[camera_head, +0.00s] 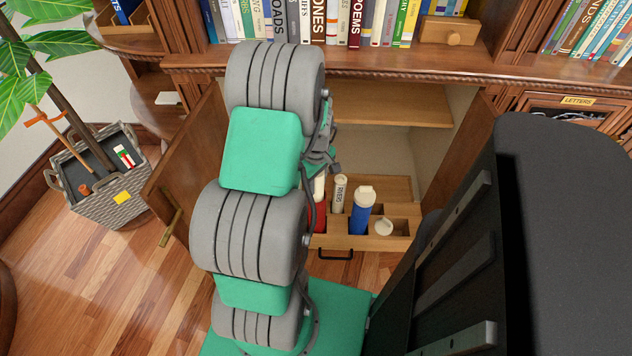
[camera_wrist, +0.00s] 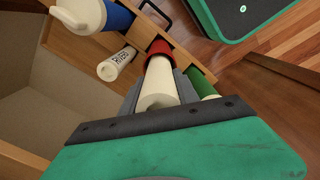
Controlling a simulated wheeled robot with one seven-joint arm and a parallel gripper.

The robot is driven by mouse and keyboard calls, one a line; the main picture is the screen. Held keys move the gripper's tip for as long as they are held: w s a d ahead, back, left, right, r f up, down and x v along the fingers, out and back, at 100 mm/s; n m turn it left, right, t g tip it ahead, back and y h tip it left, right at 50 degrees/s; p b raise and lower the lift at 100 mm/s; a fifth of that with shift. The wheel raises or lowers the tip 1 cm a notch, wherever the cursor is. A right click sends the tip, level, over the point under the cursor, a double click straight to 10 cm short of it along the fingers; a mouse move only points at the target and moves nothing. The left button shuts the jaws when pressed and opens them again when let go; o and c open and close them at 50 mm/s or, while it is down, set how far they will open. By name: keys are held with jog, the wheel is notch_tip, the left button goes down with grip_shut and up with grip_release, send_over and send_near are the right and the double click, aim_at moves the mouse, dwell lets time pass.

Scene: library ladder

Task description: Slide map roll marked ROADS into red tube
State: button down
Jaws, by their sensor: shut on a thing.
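My gripper (camera_wrist: 158,90) is shut on a cream map roll (camera_wrist: 158,82) in the wrist view. No marking shows on the side of the roll that I see. The roll's far end meets the mouth of the red tube (camera_wrist: 159,47); I cannot tell how deep inside it is. In the head view the red tube (camera_head: 318,218) stands in a wooden crate (camera_head: 398,243), partly behind my arm, with the pale roll (camera_head: 320,187) above it. My fingers are mostly hidden there.
A roll marked RIVERS (camera_head: 339,192) and a blue tube (camera_head: 361,216) with a cream top stand right of the red tube. A cream-topped piece (camera_head: 383,226) is further right. A green tube (camera_wrist: 207,92) is beside my gripper. An open cabinet door (camera_head: 180,170) stands at left.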

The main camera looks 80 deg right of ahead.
jog(key=shift+f, duration=0.1)
jog(key=c, duration=0.8)
grip_release()
jog(key=shift+c, duration=0.2)
notch_tip(320, 180, up, 8)
jog(key=shift+f+p, duration=0.1)
jog(key=shift+p, duration=0.7)
